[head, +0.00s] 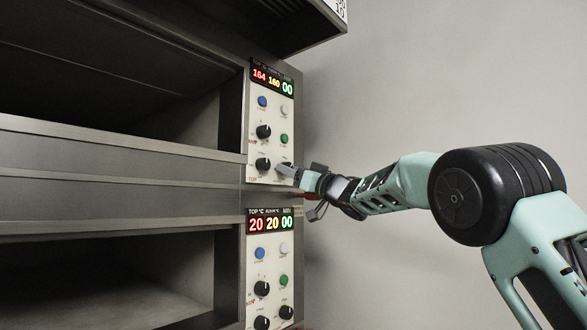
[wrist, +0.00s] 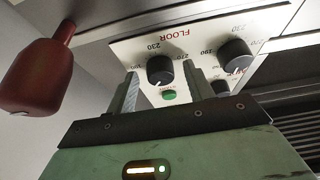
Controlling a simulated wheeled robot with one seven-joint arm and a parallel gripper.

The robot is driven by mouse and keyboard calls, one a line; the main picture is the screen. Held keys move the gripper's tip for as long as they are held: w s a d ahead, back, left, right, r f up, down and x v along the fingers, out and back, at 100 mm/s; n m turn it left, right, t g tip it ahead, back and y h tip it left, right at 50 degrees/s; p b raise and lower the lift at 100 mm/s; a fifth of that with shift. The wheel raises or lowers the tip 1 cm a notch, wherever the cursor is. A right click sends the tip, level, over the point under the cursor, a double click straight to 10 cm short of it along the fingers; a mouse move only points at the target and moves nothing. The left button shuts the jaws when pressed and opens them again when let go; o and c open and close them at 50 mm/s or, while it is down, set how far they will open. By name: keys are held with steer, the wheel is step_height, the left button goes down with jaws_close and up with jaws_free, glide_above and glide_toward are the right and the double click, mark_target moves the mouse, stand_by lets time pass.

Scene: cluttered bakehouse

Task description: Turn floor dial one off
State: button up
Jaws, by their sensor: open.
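The upper oven panel (head: 273,108) shows 164, 160 and 00 on its lit display. Its lower-right black dial (head: 285,166) is mostly hidden behind my gripper (head: 283,169) in the head view. In the wrist view, where the panel is upside down, this black dial (wrist: 160,68) stands beside the word FLOOR. My gripper (wrist: 160,72) is open there, with one finger on each side of the dial. I cannot tell whether either finger touches it.
A green button (wrist: 169,95) lies close to the dial, and another black dial (wrist: 235,53) stands right of the fingers. A dark red knob-shaped object (wrist: 35,78) is at the wrist view's left. A second panel (head: 270,250) sits below. The grey wall (head: 400,80) side is clear.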

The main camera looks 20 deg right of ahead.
steer(key=c, duration=1)
steer(key=shift+o, duration=0.2)
steer(key=shift+n, duration=0.5)
steer(key=shift+w+d+r+n+g+y+p, duration=0.1)
steer(key=shift+n+g+y+p, duration=0.15)
steer(key=shift+n+g+y, duration=0.95)
steer(key=shift+w+d+f+n+g+h+p, duration=0.1)
steer(key=shift+n+g+p, duration=0.25)
steer(key=shift+n, duration=1.85)
steer(key=shift+d+r+n+g+y+p, duration=0.15)
steer(key=shift+n+g+y, duration=0.6)
steer(key=shift+n, duration=0.95)
steer(key=shift+a, duration=0.1)
steer(key=o, duration=1)
steer(key=shift+c, duration=0.2)
